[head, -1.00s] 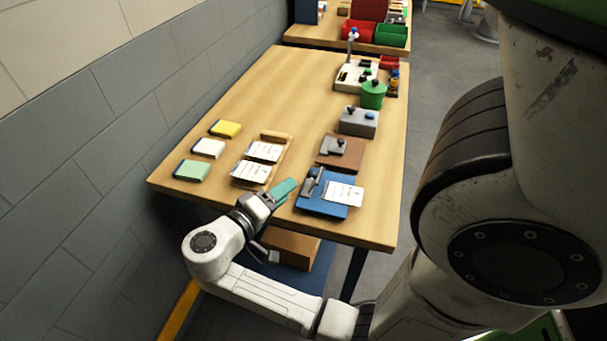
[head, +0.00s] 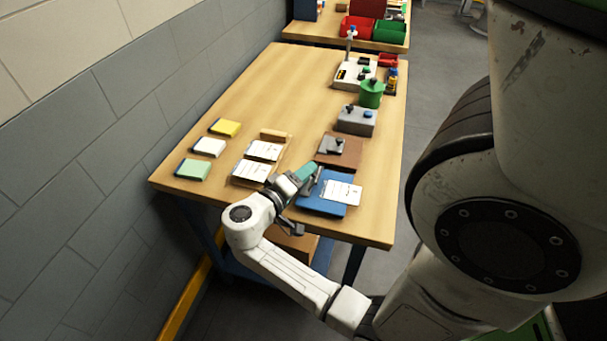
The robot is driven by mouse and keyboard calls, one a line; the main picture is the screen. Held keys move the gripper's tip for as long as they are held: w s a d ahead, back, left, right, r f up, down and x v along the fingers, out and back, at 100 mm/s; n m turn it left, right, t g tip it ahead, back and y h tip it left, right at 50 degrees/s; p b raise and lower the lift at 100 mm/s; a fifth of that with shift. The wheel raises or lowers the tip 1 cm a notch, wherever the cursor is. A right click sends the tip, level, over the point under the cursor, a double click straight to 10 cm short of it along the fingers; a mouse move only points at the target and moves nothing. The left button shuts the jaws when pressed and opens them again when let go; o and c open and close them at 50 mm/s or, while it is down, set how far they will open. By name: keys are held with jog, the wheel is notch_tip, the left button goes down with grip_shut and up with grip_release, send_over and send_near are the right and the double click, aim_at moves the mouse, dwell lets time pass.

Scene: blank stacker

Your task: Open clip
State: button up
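A blue clipboard (head: 322,208) with a white printed sheet (head: 341,191) lies near the front right edge of the table. Its dark metal clip (head: 313,181) sits at the board's left end and is partly hidden by my gripper. My gripper (head: 304,172), with a teal part at its tip, is right at the clip's upper left side. I cannot tell whether it touches the clip, whether the teal part is its fingers or something held, or whether the fingers are apart. I cannot tell whether the clip is raised.
A brown board (head: 345,151) with a grey clip block lies just behind. Paper sheets on a tan board (head: 251,171) and green, white and yellow pads lie to the left. A grey box (head: 356,121) and green pot (head: 371,95) stand farther back. The table's back left is clear.

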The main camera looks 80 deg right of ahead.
grip_shut()
jog(key=shift+w, duration=0.1)
jog(key=n, duration=0.1)
jog(key=w+n+g, duration=0.1)
jog(key=shift+d+f+n+h, duration=0.1)
jog(key=shift+f+n+h, duration=0.2)
jog(key=shift+h, duration=0.1)
jog(key=shift+w+d+f+n+g+h+b, duration=0.1)
jog(key=shift+w+f+n+g+h+b, duration=0.15)
jog(key=shift+n, duration=0.55)
jog(key=shift+w+f+n+g+h+b, duration=0.15)
jog(key=shift+f+n+h+b, duration=0.15)
jog(key=shift+n, duration=0.5)
jog(key=shift+o, duration=1)
grip_release()
